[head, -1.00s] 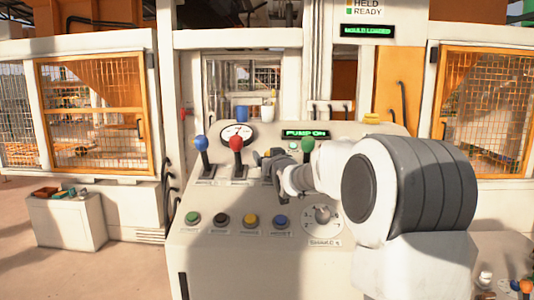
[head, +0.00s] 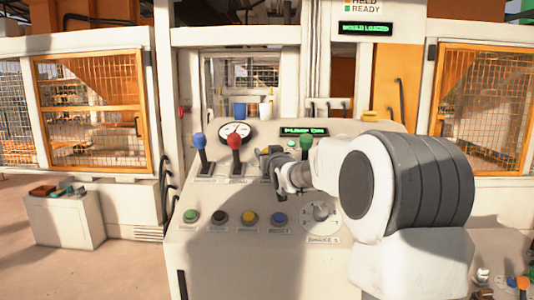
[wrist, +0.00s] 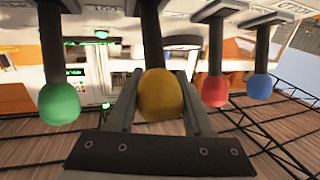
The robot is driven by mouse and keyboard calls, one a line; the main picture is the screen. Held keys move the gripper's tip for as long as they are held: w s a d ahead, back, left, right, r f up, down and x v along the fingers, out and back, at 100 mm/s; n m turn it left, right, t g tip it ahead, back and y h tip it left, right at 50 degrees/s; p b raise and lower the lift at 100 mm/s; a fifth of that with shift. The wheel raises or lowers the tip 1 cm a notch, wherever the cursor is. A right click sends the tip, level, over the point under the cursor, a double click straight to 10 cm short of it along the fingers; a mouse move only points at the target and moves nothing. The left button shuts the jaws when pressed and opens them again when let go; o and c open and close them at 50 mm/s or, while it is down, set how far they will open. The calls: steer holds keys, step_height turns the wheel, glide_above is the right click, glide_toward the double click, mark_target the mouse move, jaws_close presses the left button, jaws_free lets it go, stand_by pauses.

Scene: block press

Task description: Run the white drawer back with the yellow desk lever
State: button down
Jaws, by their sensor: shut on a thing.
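The yellow lever knob (wrist: 159,95) sits between the two fingers of my gripper (wrist: 163,103) in the wrist view, and the gripper is shut on it. In the head view my gripper (head: 267,160) is at the sloped desk, between the red lever (head: 235,142) and the green lever (head: 306,142). It hides the yellow lever there. The blue lever (head: 199,142) stands left of the red one. I cannot make out the white drawer for certain in either view.
The green knob (wrist: 59,103) and red knob (wrist: 214,90) flank my fingers in the wrist view. Several push buttons (head: 249,218) and a rotary dial (head: 321,212) lie below the levers. A gauge (head: 236,131) and lit display (head: 304,132) are behind them.

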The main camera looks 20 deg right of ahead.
steer(key=shift+r, duration=0.1)
steer(key=shift+w+d+r+g+p, duration=0.1)
steer(key=shift+w+r+g+p, duration=0.3)
steer(key=shift+p, duration=0.75)
steer(key=p, duration=0.2)
steer(key=w+r+g+p, duration=0.1)
steer(key=p, duration=0.1)
steer(key=shift+d, duration=0.3)
steer(key=shift+w+d+r+m+g+p, duration=0.15)
steer(key=shift+w+m+g+p, duration=0.2)
steer(key=shift+p, duration=0.75)
steer(key=shift+w+d+y, duration=0.25)
steer(key=shift+w+y, duration=0.05)
steer(key=shift+w, duration=0.4)
steer(key=shift+c, duration=1.6)
jaws_free()
